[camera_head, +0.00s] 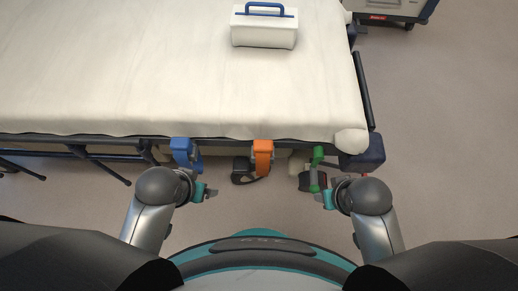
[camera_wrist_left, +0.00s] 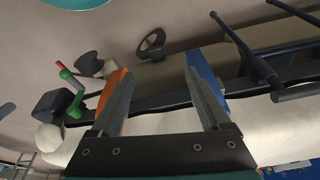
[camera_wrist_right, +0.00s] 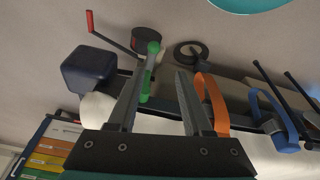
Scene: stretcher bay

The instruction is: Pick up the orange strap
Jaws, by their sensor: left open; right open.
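The orange strap (camera_head: 263,156) hangs over the near side rail of the stretcher, between a blue strap (camera_head: 182,152) and a green handle (camera_head: 317,160). My left gripper (camera_head: 211,191) is open and empty, left of the orange strap and apart from it. In the left wrist view the orange strap (camera_wrist_left: 116,84) shows beyond the left finger, partly hidden by it. My right gripper (camera_head: 318,191) is open, right of the strap and near the green handle. In the right wrist view the orange strap (camera_wrist_right: 214,105) shows just beyond the right finger, partly hidden by it.
The stretcher's white mattress (camera_head: 150,70) fills the upper left. A white box with a blue handle (camera_head: 264,27) stands on it. A dark blue corner block (camera_head: 363,152) is at the rail's right end. A dark wheel (camera_head: 242,172) sits below the strap.

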